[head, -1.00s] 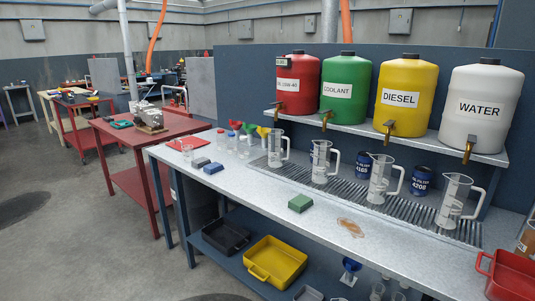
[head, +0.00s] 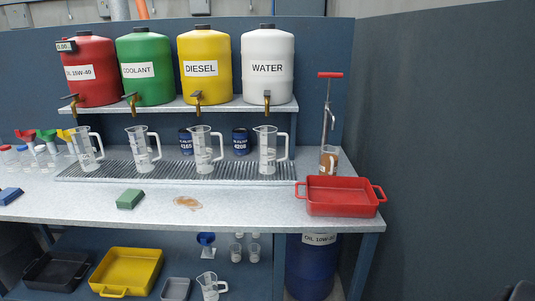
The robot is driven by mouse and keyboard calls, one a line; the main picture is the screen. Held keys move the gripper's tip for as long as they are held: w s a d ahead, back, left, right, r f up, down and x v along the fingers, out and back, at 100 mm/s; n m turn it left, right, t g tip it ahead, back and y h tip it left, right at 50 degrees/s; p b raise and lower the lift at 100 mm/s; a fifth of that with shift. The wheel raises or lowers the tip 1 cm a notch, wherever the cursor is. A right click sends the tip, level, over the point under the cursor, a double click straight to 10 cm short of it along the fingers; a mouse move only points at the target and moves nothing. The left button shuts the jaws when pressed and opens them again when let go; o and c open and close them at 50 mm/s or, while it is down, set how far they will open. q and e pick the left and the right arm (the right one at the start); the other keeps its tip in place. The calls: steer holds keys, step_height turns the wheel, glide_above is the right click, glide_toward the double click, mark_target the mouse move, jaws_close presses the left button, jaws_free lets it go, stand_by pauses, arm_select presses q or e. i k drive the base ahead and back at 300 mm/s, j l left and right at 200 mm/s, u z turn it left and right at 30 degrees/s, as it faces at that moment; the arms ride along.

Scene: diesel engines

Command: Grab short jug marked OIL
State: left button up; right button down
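No OIL marking is readable on any jug. Several tall clear jugs with handles stand on the drain grate, such as one under the red drum (head: 88,149) and one under the white drum (head: 267,150). A smaller clear jug with a handle (head: 209,286) is on the lower shelf, cut near the bottom edge. A small vessel with brown content (head: 328,160) stands at the bench's right end, by the red-handled pump. A dark shape (head: 521,291) in the bottom right corner may be part of my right gripper; its fingers cannot be made out. My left gripper is not in view.
Labelled drums, including OIL 15W-40 (head: 83,70), stand on a shelf above. A red tray (head: 341,196), green sponge (head: 130,199) and brown spill (head: 187,203) lie on the bench. A yellow tray (head: 126,269) and blue drum (head: 311,267) are below. Panels close off the right.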

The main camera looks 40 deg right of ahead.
mark_target(329, 159)
steer(key=z, duration=1.2)
